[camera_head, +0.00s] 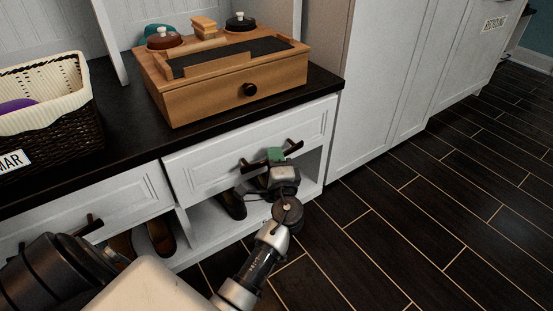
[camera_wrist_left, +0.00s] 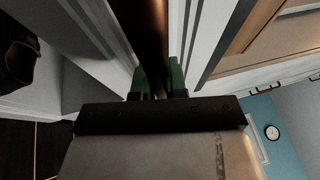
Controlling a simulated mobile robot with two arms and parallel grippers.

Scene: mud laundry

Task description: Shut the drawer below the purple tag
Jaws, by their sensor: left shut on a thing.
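A white drawer (camera_head: 215,165) with a dark bar handle (camera_head: 293,147) is under the black counter, below the wooden box. My left gripper (camera_head: 277,156), with green fingertips, is at the middle of this handle. In the left wrist view the fingers (camera_wrist_left: 160,82) are shut on the dark bar (camera_wrist_left: 148,35), which runs between them. The drawer front lies close under the counter edge; I cannot tell how far out it stands. A second white drawer (camera_head: 130,195) is to its left. I see no purple tag in either view. My right gripper is not in view.
A wooden box (camera_head: 215,98) with a dark knob stands on the black counter (camera_head: 125,140). A wicker basket (camera_head: 60,128) with a white liner and a purple item is at left. Shoes (camera_head: 160,233) sit in the open cubbies below. Dark floor (camera_head: 400,235) at right is clear.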

